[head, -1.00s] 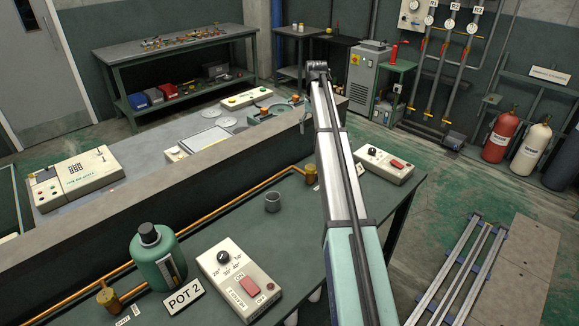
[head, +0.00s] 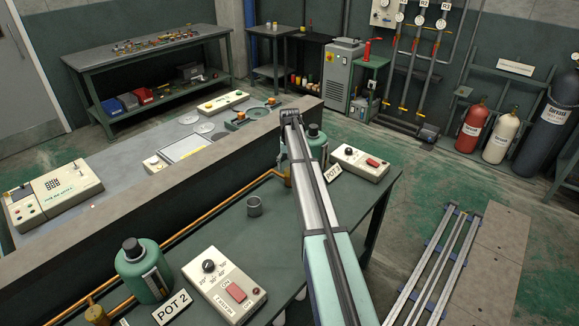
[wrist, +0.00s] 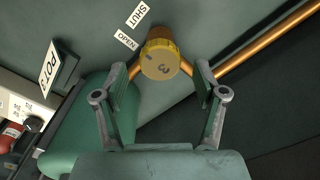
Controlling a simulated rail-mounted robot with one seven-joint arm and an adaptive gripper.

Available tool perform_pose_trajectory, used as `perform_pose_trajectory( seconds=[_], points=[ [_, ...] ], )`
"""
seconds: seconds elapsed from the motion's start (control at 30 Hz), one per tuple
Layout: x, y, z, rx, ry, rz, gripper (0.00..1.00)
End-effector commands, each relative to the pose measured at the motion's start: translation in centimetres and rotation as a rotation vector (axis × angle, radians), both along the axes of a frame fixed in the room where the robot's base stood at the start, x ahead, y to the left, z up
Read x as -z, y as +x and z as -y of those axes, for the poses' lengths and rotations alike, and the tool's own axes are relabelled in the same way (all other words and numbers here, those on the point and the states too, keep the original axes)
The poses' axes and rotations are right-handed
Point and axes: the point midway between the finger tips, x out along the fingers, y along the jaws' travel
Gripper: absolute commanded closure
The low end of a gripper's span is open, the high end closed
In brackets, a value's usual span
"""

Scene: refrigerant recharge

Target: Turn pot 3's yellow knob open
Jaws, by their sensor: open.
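The yellow knob (wrist: 160,60), marked 3, sits on a brass valve body with copper pipe running off to the right in the wrist view. My gripper (wrist: 164,73) is open, its two fingers on either side of the knob; I cannot tell whether either touches it. The OPEN label (wrist: 126,40) and SHUT label (wrist: 137,14) lie beyond the knob at upper left. Green pot 3 (wrist: 90,110) is left of the knob, partly behind my left finger. In the head view, pot 3 (head: 318,143) stands behind the end of my arm, which hides the knob.
The pot 3 sign (head: 333,173) and a control box with a red switch (head: 360,162) stand near pot 3. A raised ledge (head: 190,195) runs behind the copper pipe.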

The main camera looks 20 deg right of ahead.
Motion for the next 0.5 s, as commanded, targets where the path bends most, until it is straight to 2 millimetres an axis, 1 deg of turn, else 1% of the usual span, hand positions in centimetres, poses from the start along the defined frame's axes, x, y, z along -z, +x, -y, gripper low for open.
perform_pose_trajectory(
  seconds=[0.1, 0.2, 0.5],
  points=[
    [1.0, 0.0, 0.0, 0.000, 0.000, 0.000, 0.29],
    [1.6, 0.0, 0.0, 0.000, 0.000, 0.000, 0.29],
    [1.9, 0.0, 0.0, 0.000, 0.000, 0.001, 0.29]
  ],
)
